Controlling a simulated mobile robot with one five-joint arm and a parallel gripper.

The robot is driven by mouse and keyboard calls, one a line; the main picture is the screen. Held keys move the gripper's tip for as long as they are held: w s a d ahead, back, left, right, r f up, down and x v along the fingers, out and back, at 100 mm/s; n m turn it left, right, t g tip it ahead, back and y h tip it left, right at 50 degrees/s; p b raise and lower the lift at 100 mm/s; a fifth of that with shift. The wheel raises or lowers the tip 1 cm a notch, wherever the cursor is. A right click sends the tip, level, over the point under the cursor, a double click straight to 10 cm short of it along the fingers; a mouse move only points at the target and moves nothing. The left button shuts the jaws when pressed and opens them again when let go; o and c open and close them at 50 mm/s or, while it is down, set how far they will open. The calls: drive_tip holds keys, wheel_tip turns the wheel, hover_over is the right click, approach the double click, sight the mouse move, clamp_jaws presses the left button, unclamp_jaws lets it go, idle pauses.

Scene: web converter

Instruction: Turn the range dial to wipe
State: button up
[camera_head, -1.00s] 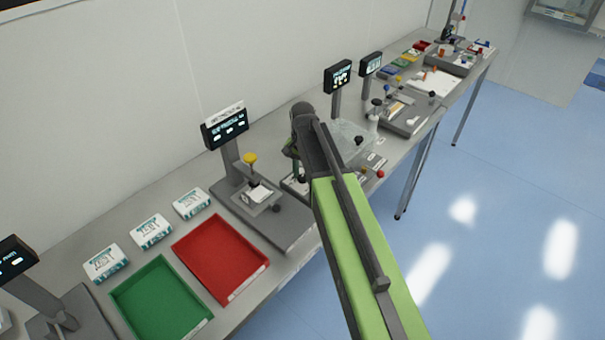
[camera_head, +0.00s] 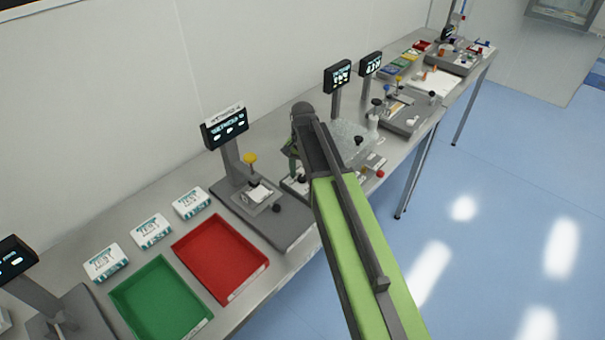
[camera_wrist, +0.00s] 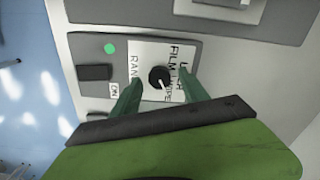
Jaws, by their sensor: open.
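The range dial (camera_wrist: 160,78) is a round black knob with a white pointer, on a white label plate (camera_wrist: 146,52) in the wrist view. The pointer slants toward the lower right, near lettering that seems to end in "IPE". "FILM" and part of "RANGE" are also readable; a finger covers some lettering. My gripper (camera_wrist: 160,80) is open, one green finger on each side of the dial. I cannot tell whether either finger touches it. In the head view my gripper (camera_head: 291,160) is low over the bench, and my arm hides the dial.
Beside the dial are a green light (camera_wrist: 109,48), dark buttons and an "ON" label. Other instruments stand farther back.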

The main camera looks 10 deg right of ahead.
sight(302, 176)
wheel_tip(302, 176, up, 18)
drive_tip(key=p, duration=1.7)
drive_tip(key=shift+f, duration=0.25)
